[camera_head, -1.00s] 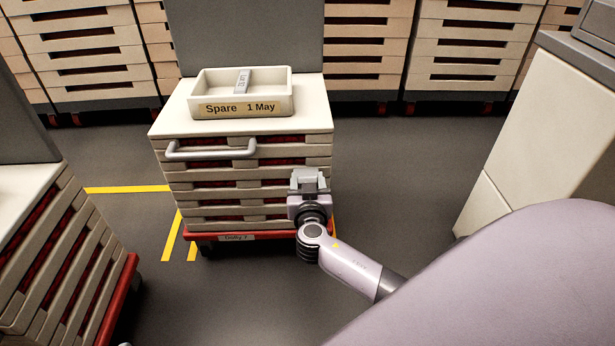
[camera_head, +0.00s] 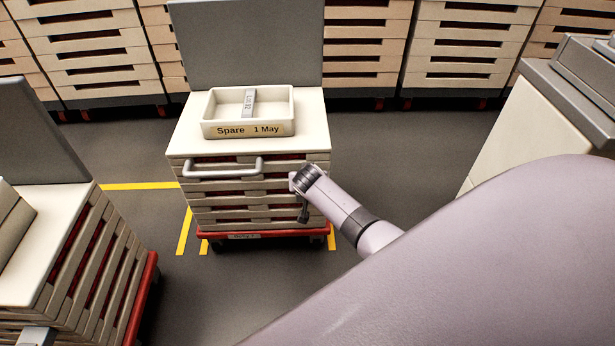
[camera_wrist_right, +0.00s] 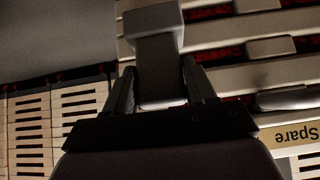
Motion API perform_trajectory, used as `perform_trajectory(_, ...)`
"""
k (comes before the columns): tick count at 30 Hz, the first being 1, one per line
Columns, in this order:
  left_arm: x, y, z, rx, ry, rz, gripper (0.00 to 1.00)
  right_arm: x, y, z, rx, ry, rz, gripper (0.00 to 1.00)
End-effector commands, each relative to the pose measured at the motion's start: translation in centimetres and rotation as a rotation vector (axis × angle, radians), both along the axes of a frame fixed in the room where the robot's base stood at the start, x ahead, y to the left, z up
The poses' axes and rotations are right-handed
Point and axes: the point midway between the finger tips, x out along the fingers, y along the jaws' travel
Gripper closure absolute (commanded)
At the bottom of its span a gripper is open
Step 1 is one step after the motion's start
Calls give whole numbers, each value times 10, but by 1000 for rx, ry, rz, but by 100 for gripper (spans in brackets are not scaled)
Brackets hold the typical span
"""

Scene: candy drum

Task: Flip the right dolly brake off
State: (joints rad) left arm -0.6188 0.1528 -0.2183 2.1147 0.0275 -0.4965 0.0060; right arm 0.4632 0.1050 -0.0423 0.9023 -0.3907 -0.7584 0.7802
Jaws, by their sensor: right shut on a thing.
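The middle stack of cream trays (camera_head: 245,199) stands on a red dolly (camera_head: 270,236) with a small label on its front edge. A second stack (camera_head: 95,255) on a red dolly (camera_head: 143,297) is at the lower left. I cannot make out a brake lever on either dolly. My right arm reaches to the right front of the middle stack. My left gripper is not in view.
A tray marked "Spare 1 May" (camera_head: 248,129) sits on the middle stack, above a grey handle (camera_head: 223,173). Yellow lines (camera_head: 140,186) mark the floor. More stacks (camera_head: 460,52) line the back. A pale cabinet (camera_head: 510,130) stands right. Grey floor lies between.

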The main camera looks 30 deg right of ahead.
Motion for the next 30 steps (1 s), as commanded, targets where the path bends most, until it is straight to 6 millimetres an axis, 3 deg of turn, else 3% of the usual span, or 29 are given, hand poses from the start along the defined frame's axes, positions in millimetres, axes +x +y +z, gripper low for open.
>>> perform_trajectory(10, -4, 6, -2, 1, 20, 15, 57, 7, -4, 2, 61, 102, 0, 100)
perform_trajectory(28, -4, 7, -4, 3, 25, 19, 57, 8, -5, 2, 76, 126, 2, 100)
perform_trajectory(29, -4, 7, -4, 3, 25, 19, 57, 8, -5, 2, 76, 125, 1, 42)
perform_trajectory(30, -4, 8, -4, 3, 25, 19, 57, 8, -5, 2, 76, 125, 1, 29)
